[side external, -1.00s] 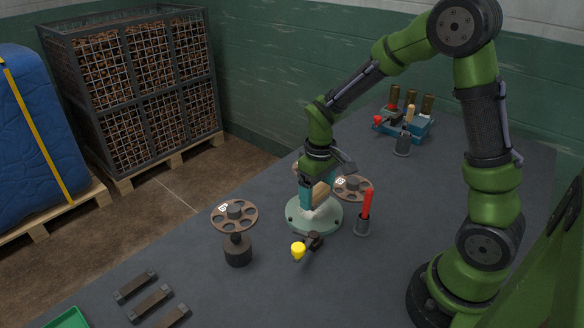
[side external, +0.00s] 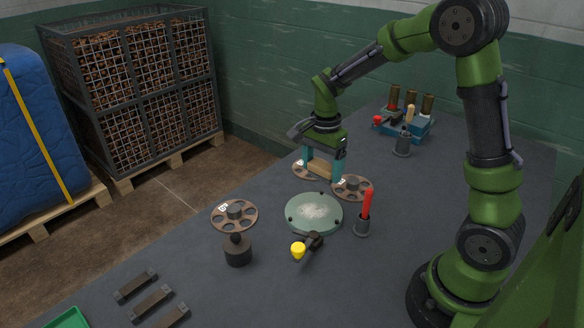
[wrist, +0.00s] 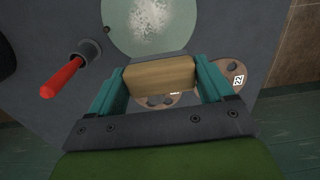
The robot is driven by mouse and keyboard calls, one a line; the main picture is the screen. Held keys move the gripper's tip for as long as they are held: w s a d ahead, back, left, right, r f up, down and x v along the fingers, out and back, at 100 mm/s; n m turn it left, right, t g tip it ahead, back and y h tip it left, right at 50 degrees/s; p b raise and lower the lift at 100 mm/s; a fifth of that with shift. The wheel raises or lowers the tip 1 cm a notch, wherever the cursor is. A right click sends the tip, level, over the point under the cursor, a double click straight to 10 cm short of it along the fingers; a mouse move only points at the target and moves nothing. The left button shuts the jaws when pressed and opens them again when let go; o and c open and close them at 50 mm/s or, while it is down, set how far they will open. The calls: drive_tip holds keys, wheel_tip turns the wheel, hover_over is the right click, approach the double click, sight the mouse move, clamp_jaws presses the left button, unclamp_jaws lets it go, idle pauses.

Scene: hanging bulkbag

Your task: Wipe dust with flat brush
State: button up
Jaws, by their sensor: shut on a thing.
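My gripper (side external: 321,172) is shut on the wooden block of the flat brush (side external: 320,167), held between its teal fingers. In the wrist view the brush (wrist: 160,75) lies level across both fingertips; its bristles cannot be made out. A round pale green plate (side external: 296,217) lies on the table with a patch of whitish dust (side external: 315,212) at its middle. The plate (wrist: 118,22) and dust (wrist: 150,17) also show in the wrist view. The brush is beyond the plate's far edge, apart from the dust.
Brown discs with holes lie behind the plate (side external: 352,187) and to its left (side external: 234,216). A red-handled tool stands in a holder (side external: 362,225) to the right. A yellow-tipped tool (side external: 299,250) and a dark weight (side external: 238,250) are in front. A blue rack (side external: 420,126) stands at the back.

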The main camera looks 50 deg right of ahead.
sight(307, 221)
drive_tip(key=shift+f, duration=3.05)
drive_tip(key=shift+a+f, duration=0.25)
drive_tip(key=shift+f, duration=0.55)
drive_tip(key=shift+a, duration=0.4)
drive_tip(key=shift+c, duration=0.4)
drive_tip(key=shift+a, duration=3.4)
drive_tip(key=shift+s+d, duration=0.15)
drive_tip(key=shift+s, duration=0.35)
drive_tip(key=shift+d, duration=3.8)
drive_tip(key=shift+s+d, duration=0.1)
drive_tip(key=shift+s, duration=0.45)
drive_tip(key=shift+a, duration=3.95)
wheel_tip(307, 221, up, 8)
drive_tip(key=shift+d, duration=0.1)
